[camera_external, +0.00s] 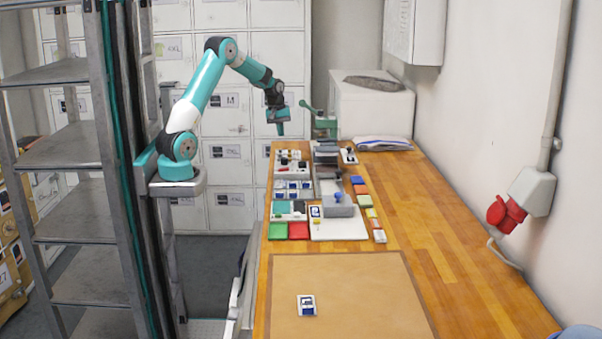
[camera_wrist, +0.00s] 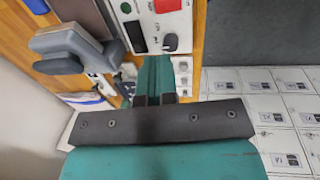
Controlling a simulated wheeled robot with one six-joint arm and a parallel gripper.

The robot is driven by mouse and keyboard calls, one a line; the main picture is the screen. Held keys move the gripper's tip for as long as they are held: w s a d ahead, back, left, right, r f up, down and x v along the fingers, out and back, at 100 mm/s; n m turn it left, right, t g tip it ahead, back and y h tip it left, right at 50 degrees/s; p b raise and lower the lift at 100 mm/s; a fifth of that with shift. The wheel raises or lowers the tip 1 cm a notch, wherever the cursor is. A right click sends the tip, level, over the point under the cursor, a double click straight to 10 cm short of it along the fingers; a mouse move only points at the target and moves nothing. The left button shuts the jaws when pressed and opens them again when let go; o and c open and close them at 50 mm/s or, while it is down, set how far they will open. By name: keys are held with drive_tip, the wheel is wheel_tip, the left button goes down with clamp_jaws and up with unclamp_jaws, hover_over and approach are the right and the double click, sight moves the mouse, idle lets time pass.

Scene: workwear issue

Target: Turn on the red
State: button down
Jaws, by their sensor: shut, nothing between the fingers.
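My gripper (camera_external: 280,129) is raised above the far left end of the wooden table, fingers pointing down. In the wrist view its teal fingers (camera_wrist: 154,78) are together with nothing between them. Just beyond the fingertips in that view is a white control panel (camera_wrist: 150,25). It carries a black knob (camera_wrist: 170,42), a dark rectangular window (camera_wrist: 136,36) and a red part (camera_wrist: 167,5) cut by the picture edge. In the external view a red square (camera_external: 299,231) lies beside a green square (camera_external: 278,231) at the table's left side. I cannot tell whether anything red is lit.
A grey stamp-like device (camera_external: 338,204) and several small coloured blocks (camera_external: 361,190) stand along the table's middle. A brown mat (camera_external: 345,280) holds a small white-and-blue badge (camera_external: 307,305). A red plug (camera_external: 505,213) hangs at the right wall.

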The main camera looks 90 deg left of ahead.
sight(286, 168)
drive_tip(key=shift+f, duration=0.1)
drive_tip(key=f+p, duration=0.1)
drive_tip(key=f, duration=0.3)
drive_tip(key=w+f+p, duration=0.1)
drive_tip(key=f, duration=0.4)
drive_tip(key=w+f+p, duration=0.1)
drive_tip(key=f+p, duration=0.1)
drive_tip(key=f, duration=0.2)
drive_tip(key=shift+f, duration=0.35)
drive_tip(key=shift+w+f+g, duration=0.1)
drive_tip(key=shift+f+g, duration=0.2)
drive_tip(key=shift+g, duration=0.1)
drive_tip(key=shift+s, duration=0.2)
